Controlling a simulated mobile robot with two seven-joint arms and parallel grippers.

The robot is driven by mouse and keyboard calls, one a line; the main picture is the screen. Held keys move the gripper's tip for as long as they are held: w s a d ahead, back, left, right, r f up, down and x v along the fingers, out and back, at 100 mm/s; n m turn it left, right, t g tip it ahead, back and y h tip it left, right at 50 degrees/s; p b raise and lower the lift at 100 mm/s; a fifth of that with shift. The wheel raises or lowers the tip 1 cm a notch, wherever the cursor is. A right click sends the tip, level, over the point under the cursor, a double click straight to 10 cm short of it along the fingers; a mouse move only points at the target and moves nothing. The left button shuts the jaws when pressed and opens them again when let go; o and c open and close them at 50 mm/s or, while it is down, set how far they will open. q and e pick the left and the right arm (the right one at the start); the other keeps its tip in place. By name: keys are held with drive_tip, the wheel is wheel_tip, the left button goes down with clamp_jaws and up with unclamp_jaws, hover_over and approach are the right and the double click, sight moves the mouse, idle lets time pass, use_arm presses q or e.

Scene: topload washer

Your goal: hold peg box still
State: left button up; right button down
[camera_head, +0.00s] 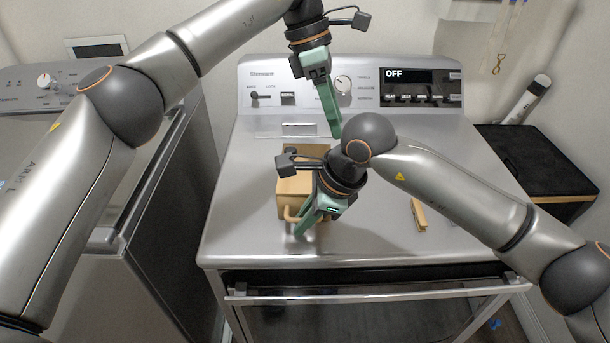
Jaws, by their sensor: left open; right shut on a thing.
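The wooden peg box (294,187) stands on the metal top of the appliance, left of the middle. My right gripper (301,228) is at the front of the box, shut on it near its small front handle. The wrist and fingers hide part of the box's right side and front. My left gripper (336,128) is open and empty, pointing down behind and above the box, apart from it. A single wooden peg (418,214) lies on the metal top, to the right of the box.
The control panel (350,85) with an OFF display rises behind the top. A second appliance (150,180) stands at left, across a gap. A black-topped bin (530,160) is at right. The metal top is clear left of the box and at the front.

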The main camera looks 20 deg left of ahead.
use_arm(q)
drive_tip(key=t+h, duration=0.2)
approach(295, 150)
drive_tip(key=shift+x, duration=4.2)
drive_tip(key=shift+c, duration=0.2)
drive_tip(key=shift+w, duration=0.1)
clamp_jaws()
